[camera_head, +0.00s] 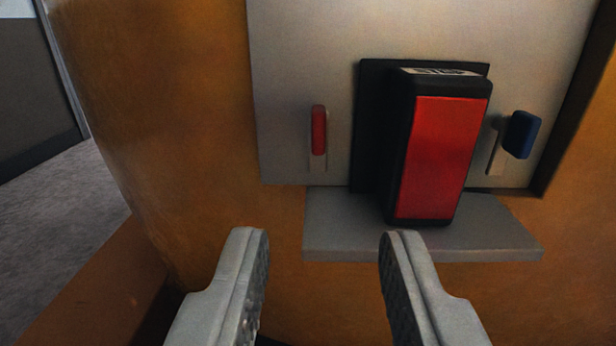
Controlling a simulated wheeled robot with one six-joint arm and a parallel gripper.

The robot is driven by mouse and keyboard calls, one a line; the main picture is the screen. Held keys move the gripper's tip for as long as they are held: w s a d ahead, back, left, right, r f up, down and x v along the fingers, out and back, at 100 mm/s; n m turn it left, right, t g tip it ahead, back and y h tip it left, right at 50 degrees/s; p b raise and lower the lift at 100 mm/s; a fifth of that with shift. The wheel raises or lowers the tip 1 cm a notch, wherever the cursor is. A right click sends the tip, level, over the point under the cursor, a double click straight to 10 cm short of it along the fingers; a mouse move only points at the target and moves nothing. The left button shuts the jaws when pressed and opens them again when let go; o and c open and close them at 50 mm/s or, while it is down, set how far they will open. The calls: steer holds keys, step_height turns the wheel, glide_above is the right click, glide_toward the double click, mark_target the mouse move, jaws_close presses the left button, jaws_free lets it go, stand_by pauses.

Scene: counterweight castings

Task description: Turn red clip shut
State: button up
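The red clip (319,130) is a small upright red tab on the left part of a light grey plate (300,60). A short pale strip shows beneath it. A blue clip (522,135) sits at the right side of the plate and leans outward. Between them a black block with a red front face (440,158) stands on a grey ledge (330,237), against a black backing. My gripper (322,240) is open and empty in the lower part of the view. Its fingers appear below the red clip, one to each side, apart from it.
The plate is fixed on a large orange-brown body (170,100). The ledge juts out below the plate, just above my fingertips in the picture. Grey floor (60,230) and a dark wall panel (35,85) show at the far left.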

mark_target(319, 132)
steer(key=w, duration=1.1)
steer(key=w+f, duration=0.1)
steer(key=w, duration=0.5)
steer(key=shift+w, duration=0.25)
jaws_close()
